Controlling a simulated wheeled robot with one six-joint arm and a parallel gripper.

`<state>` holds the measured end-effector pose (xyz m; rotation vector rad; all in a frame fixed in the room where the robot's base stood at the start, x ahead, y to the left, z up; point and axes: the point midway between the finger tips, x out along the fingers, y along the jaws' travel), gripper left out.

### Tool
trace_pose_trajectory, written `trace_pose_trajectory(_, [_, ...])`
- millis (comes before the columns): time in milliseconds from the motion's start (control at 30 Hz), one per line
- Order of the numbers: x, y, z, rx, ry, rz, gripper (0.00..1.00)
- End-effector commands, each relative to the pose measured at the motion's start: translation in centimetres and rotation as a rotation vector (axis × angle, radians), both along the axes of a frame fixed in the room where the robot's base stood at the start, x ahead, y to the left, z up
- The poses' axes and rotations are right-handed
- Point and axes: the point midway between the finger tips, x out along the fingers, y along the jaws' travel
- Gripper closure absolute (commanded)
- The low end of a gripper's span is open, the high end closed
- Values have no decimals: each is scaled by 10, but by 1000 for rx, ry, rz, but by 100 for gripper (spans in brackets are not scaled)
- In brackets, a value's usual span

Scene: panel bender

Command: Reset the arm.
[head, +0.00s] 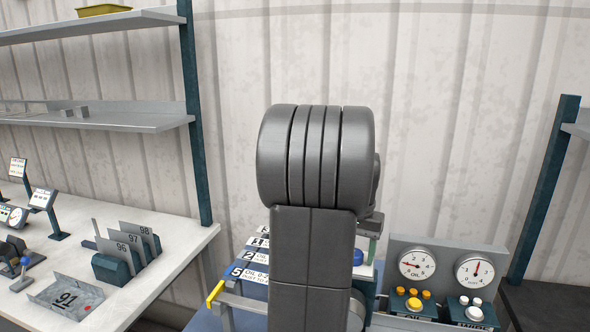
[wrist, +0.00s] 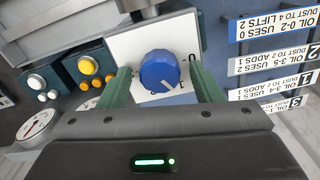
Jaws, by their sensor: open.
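My gripper (wrist: 165,90) shows in the wrist view with its two green fingers apart. A blue rotary knob (wrist: 160,72) on a white plate (wrist: 123,48) sits between the fingers in that picture. I cannot tell whether the fingers touch it. In the head view my dark grey arm stands upright in the middle and hides most of the gripper. The blue knob also shows in part behind the arm, at its right side (head: 359,257).
A gauge panel (head: 440,250) with two dials and several buttons stands right of my arm. Printed label strips (wrist: 270,64) lie beside the knob plate. A white bench (head: 190,240) with numbered plates is at left, under shelves (head: 90,120). A dark post (head: 545,190) stands at right.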

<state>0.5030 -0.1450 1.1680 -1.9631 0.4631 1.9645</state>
Motion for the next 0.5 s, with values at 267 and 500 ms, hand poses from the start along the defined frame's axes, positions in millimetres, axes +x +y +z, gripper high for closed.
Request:
trace_pose_trajectory(267, [0,0,-1,0,-2,-227,41])
trace_pose_trajectory(500, [0,-1,-2,0,-2,-425,41])
